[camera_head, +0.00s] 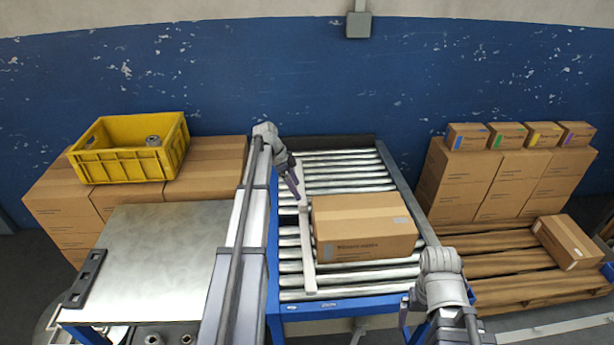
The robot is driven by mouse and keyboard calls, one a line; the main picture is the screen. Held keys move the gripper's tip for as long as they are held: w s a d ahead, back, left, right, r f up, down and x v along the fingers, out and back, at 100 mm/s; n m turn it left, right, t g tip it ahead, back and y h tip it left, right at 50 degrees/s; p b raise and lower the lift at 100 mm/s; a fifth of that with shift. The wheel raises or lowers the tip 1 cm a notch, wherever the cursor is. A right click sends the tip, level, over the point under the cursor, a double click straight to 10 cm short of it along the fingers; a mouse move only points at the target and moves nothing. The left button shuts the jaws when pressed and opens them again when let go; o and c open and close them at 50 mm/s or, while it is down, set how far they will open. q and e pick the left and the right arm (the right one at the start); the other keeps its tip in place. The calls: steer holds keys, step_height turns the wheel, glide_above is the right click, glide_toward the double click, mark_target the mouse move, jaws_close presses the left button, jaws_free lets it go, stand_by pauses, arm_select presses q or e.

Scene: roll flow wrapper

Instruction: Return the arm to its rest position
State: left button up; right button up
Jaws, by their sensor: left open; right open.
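My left gripper (297,194) is open and hangs over the left part of the roller conveyor (345,172). The closed box lies flat on the rollers. My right gripper (404,318) is open at the conveyor's front right edge, partly hidden by its own wrist, with nothing seen in it.
A metal-topped table (160,255) stands at left with a black handle-like piece (86,278). Behind it, a yellow crate (125,165) sits on stacked cartons (215,165). At right, small boxes (505,135) top more cartons, and one box (568,243) lies on a pallet (500,268).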

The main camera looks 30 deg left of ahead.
mark_target(303, 201)
arm_select(q)
steer(key=shift+f, duration=0.1)
steer(key=b+x, duration=0.7)
steer(key=shift+f, duration=0.4)
steer(key=shift+s+a+r, duration=0.1)
steer(key=shift+r, duration=0.1)
